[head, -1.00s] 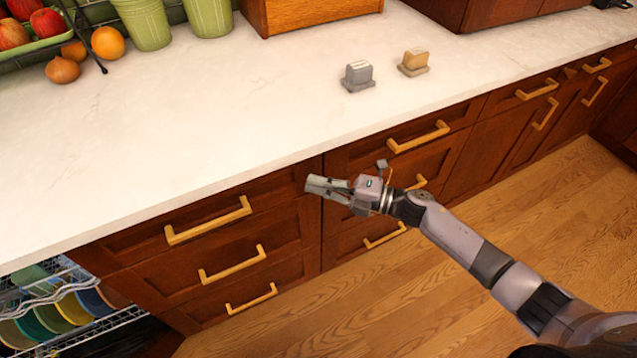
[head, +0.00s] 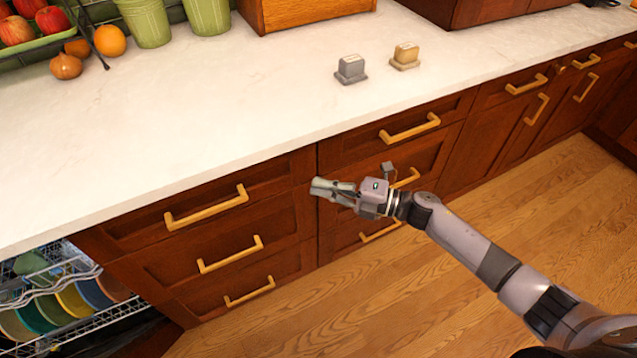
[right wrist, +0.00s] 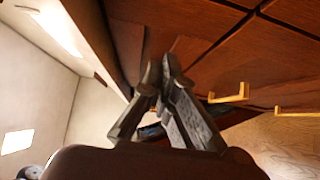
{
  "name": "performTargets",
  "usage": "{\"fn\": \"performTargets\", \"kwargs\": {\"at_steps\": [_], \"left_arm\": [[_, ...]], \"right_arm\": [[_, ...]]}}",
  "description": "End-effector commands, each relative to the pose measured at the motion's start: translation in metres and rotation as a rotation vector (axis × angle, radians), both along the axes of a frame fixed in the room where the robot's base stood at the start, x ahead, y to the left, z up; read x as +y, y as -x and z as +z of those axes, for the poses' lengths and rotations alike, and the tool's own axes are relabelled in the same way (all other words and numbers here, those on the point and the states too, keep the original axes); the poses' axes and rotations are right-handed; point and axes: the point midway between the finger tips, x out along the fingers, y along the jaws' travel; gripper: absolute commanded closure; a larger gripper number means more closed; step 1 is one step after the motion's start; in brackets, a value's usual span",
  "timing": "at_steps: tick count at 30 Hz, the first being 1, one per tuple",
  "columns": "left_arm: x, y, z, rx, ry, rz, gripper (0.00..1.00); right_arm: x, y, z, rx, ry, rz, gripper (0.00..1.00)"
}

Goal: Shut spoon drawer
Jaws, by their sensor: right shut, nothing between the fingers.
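Two stacks of dark wooden drawers with pale bar handles run under the counter. The left stack has a top drawer (head: 140,228), a middle drawer (head: 160,270) and a bottom drawer (head: 205,305). The right stack's top drawer (head: 360,147) is beside it. All fronts look about flush, and none clearly stands out. No label shows which one is the spoon drawer. My right gripper (head: 316,187) is shut and empty, in front of the seam between the stacks. Its closed fingers also show in the right wrist view (right wrist: 160,75). My left gripper is out of view.
The white counter (head: 200,130) holds a grey block (head: 350,70), a tan block (head: 405,57), green cups (head: 146,22) and fruit. An open dish rack (head: 60,300) with plates is at the lower left. The wooden floor (head: 330,310) is clear.

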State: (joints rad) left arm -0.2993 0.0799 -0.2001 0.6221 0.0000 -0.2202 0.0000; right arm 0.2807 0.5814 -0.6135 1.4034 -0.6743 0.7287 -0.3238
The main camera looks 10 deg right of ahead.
Motion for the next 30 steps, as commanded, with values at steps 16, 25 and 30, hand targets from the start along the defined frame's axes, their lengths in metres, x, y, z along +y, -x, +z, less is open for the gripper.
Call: {"fn": "performTargets", "kwargs": {"at_steps": [16, 25, 30], "left_arm": [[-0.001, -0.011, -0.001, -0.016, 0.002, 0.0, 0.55], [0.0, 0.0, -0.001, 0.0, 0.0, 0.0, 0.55], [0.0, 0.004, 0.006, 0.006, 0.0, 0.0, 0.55]], "right_arm": [[-0.079, 0.04, -0.002, 0.003, 0.004, -0.001, 1.0], [-0.086, 0.042, -0.003, 0.01, -0.001, -0.01, 1.0], [-0.107, 0.022, -0.046, 0.187, -0.079, -0.217, 1.0]]}}
